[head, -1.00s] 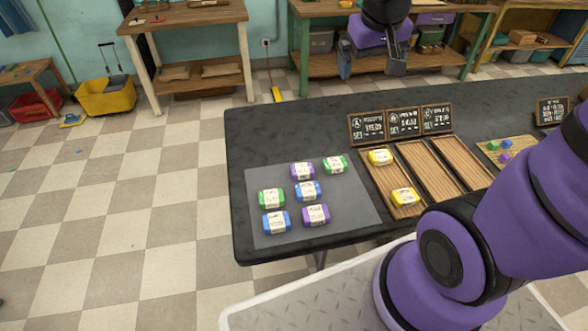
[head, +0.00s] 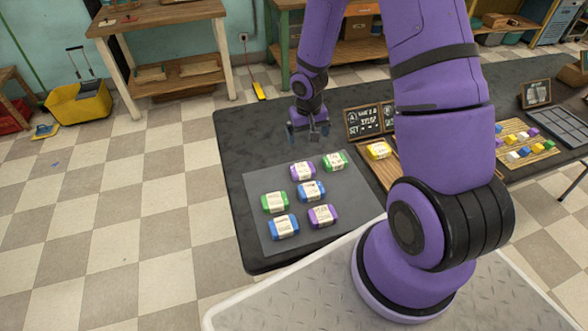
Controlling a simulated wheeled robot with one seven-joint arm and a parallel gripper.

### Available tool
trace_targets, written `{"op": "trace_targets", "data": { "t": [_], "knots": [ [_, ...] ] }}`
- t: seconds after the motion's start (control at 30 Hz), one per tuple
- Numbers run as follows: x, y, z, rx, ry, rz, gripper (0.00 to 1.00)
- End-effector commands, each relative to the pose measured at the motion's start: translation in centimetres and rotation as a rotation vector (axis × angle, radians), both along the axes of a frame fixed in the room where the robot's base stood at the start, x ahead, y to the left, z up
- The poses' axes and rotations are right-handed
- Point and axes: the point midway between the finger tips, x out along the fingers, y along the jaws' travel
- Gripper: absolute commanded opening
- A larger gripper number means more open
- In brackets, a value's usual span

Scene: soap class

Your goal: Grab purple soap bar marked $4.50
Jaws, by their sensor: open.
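Two purple soap bars with pale labels lie on the dark grey mat (head: 345,208). One purple bar (head: 302,170) is in the back row, the other purple bar (head: 323,216) in the front row. The label print is too small to read, so I cannot tell which is marked $4.50. My gripper (head: 308,138) is open and empty, pointing down above the black table (head: 240,140), behind the back purple bar and apart from it.
Green bars (head: 274,202) (head: 335,162) and blue bars (head: 311,191) (head: 283,227) lie close beside the purple ones. A yellow bar (head: 379,150) sits in a wooden tray to the right. A chalkboard sign (head: 363,122) stands behind it.

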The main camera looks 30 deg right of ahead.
Motion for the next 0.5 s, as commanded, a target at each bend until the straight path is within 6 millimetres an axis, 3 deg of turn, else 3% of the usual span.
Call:
{"op": "trace_targets", "data": {
  "t": [0.1, 0.5],
  "knots": [
    [-0.5, 0.2, -3.1, 0.027, 0.025, -0.01, 1.0],
    [-0.8, 0.5, -7.4, 0.05, 0.04, -0.016, 1.0]
  ]
}}
